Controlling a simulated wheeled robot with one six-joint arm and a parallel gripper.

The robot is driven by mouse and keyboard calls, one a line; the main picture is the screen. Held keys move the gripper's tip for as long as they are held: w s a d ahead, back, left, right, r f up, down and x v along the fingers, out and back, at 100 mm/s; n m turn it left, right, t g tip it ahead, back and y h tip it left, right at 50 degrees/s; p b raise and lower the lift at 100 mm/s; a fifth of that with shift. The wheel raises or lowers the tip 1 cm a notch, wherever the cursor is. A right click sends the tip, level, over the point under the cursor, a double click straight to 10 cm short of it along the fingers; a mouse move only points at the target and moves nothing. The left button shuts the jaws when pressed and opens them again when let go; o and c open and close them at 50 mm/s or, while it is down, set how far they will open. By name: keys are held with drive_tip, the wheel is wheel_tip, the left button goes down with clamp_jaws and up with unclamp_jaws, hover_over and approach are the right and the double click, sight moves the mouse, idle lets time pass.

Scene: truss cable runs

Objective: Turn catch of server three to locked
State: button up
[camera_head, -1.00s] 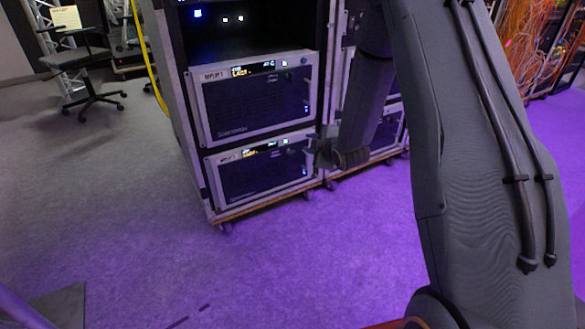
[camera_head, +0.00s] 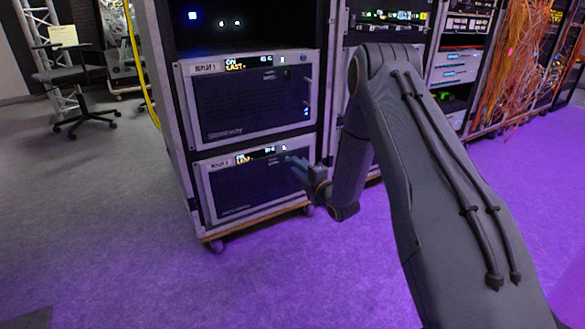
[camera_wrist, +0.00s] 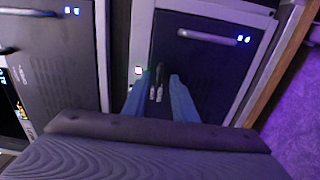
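Two dark-fronted servers sit one above the other in the rack; the upper server (camera_head: 250,100) and the lower server (camera_head: 240,188) have small label plates, too blurred to read surely. My gripper (camera_head: 293,167) is at the upper right of the lower server's front. In the wrist view my gripper (camera_wrist: 160,92) shows two bluish fingers, apart, pointing at the lower server's dark face (camera_wrist: 205,65). A small dark part with pale marks (camera_wrist: 157,85) lies between the fingertips; it may be the catch. I cannot tell its position or whether the fingers touch it.
A silver handle (camera_wrist: 207,37) crosses the lower server's face near two blue lights. The rack (camera_head: 163,120) stands on a wooden base with wheels. Another rack (camera_head: 460,60) and orange cables (camera_head: 515,60) are behind my arm. Open floor (camera_head: 110,220) lies left and in front.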

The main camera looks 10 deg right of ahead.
sight(286, 159)
drive_tip(key=b+x, duration=0.1)
drive_tip(key=x, duration=0.2)
drive_tip(key=shift+w+a, duration=0.1)
drive_tip(key=shift+w, duration=0.15)
clamp_jaws()
